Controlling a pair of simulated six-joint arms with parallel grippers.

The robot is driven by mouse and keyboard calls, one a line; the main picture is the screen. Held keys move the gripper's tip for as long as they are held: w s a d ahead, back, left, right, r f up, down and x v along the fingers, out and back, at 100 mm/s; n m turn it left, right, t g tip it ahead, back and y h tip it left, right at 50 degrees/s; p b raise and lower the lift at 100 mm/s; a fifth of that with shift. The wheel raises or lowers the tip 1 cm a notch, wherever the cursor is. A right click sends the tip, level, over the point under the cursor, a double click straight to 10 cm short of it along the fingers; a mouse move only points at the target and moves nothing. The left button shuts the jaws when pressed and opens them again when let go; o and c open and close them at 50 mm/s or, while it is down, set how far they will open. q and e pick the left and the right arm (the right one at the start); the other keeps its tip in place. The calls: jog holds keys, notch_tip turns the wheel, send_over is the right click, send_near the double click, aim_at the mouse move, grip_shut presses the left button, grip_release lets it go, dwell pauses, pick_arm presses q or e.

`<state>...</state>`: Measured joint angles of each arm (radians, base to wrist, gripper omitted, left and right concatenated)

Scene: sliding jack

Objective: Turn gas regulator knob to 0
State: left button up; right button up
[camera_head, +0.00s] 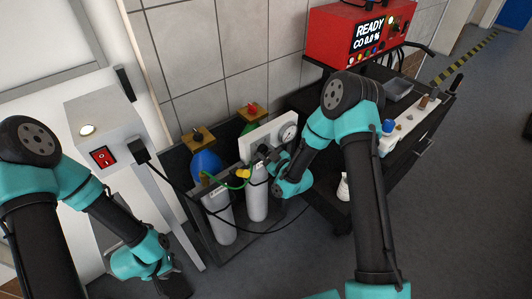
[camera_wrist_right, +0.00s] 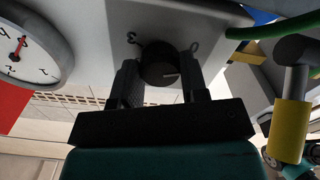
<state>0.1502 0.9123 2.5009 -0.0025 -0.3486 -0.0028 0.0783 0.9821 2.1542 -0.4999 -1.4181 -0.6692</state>
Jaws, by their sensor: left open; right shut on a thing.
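The black regulator knob (camera_wrist_right: 157,60) sits on a white panel (camera_wrist_right: 95,35) in the right wrist view. Its face has a pale mark that lies toward the right side. A "3" is printed left of the knob and a "0" to its right, upside down in this view. My right gripper (camera_wrist_right: 160,72) has its two fingers on either side of the knob and is shut on it. In the head view my right gripper (camera_head: 268,156) is at the white panel, below the round gauge (camera_head: 288,133). My left gripper (camera_head: 178,286) is low at the bottom left, open and away from the panel.
Grey gas cylinders (camera_head: 257,200) stand below the panel in a dark rack, with a green hose and a black cable nearby. A red device (camera_head: 345,35) reading "READY CO 0.0 %" sits on the dark cart. A white post with a red switch (camera_head: 103,157) stands left.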

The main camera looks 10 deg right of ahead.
jog(key=shift+n, duration=0.9)
jog(key=o, duration=0.9)
jog(key=shift+s, duration=0.1)
jog(key=v, duration=1.7)
jog(key=shift+d, duration=0.2)
